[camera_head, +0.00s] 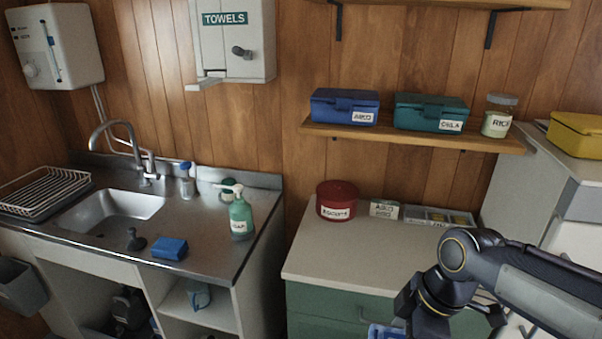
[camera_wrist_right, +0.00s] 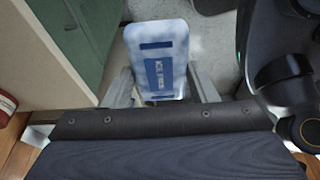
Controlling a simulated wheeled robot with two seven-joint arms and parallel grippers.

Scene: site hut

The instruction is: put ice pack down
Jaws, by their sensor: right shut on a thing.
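The ice pack (camera_wrist_right: 157,58) is a white and blue slab with a dark blue label in the right wrist view. My right gripper (camera_wrist_right: 163,88) is shut on it, with one grey finger at each side of the pack. In the head view a blue and white edge of the ice pack (camera_head: 384,331) shows at the bottom, in front of the green drawers. My right arm reaches in from the right there, and its fingers are mostly cut off by the frame. My left gripper is in neither view.
The beige worktop (camera_head: 335,256) above green drawers (camera_head: 330,305) has bare room at its front. A red tin (camera_head: 336,201), a small labelled box (camera_head: 384,209) and a grey divided tray (camera_head: 428,215) stand at its back. A sink (camera_head: 112,208) is at left.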

